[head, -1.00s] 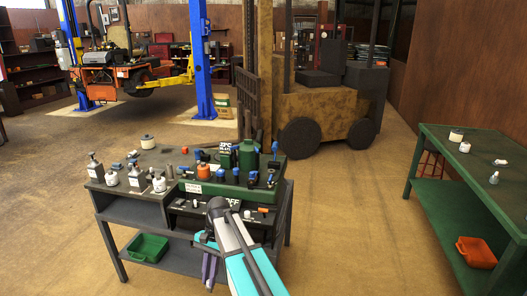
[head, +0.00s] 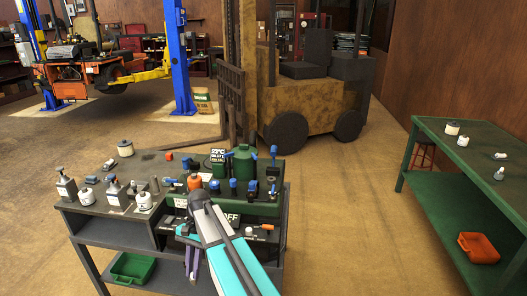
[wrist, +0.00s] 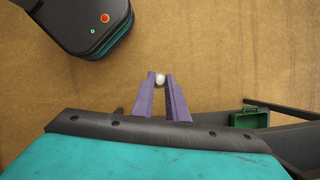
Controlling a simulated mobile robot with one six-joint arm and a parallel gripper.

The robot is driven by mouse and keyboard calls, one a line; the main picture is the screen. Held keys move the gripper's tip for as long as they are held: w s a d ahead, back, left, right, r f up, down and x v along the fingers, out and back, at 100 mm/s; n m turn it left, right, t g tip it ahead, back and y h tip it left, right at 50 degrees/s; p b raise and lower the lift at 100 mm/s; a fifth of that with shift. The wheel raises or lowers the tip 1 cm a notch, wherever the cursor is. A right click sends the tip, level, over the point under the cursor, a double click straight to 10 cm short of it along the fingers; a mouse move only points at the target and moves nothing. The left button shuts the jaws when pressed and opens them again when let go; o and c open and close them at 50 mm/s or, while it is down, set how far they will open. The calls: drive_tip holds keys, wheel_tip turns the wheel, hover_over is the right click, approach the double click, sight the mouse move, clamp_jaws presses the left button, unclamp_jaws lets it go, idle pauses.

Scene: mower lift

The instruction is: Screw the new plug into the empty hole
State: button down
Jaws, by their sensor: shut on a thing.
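My gripper (wrist: 160,85) has two purple fingers. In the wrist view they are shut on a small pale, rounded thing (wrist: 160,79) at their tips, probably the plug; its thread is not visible. In the head view my gripper (head: 192,258) hangs low in front of the dark workbench. The thing it holds is not clear there. The orange mower (head: 68,78) is raised on the blue lift (head: 178,60) at the far left, well away from my gripper. No empty hole can be made out at this distance.
The dark workbench (head: 95,210) carries bottles, cans and blue-capped tools. A green tray (head: 133,267) lies on its lower shelf. A forklift (head: 300,95) stands behind it. A green table (head: 480,150) with an orange bin (head: 478,247) is at right. Floor between them is clear.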

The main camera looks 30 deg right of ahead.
drive_tip(key=shift+w+d, duration=0.3)
drive_tip(key=shift+a, duration=0.15)
